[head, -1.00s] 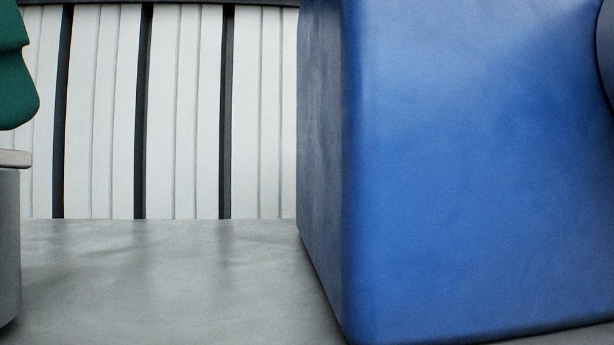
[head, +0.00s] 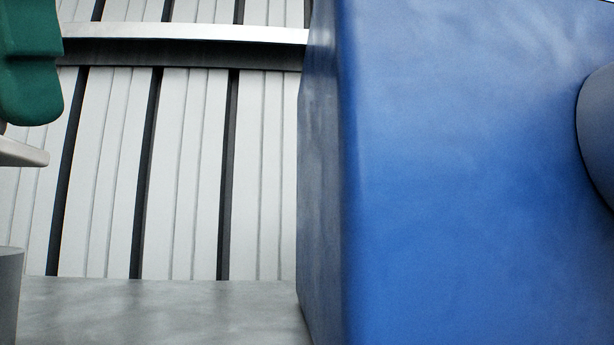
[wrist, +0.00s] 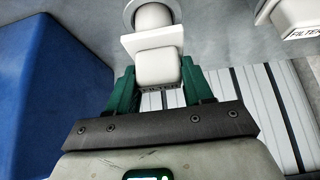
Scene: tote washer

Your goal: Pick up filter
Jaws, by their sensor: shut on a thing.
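The white filter (wrist: 158,68), a block with a wider square plate and a rounded end, is between the green fingers of my gripper (wrist: 157,80) in the wrist view. My gripper is shut on it. Small dark lettering on its near edge is too small to read. In the head view, a green finger of my gripper (head: 30,75) enters at the upper left, and the pale plate of the filter (head: 18,152) shows below it. The rest of the filter is out of that view.
A grey cylindrical stand (head: 8,295) is at the lower left, with a gap between its top and the plate. A large blue cabinet (head: 450,180) fills the right. A white piece marked FILTER (wrist: 300,18) is at the wrist view's upper right. Grey floor (head: 150,310) is clear.

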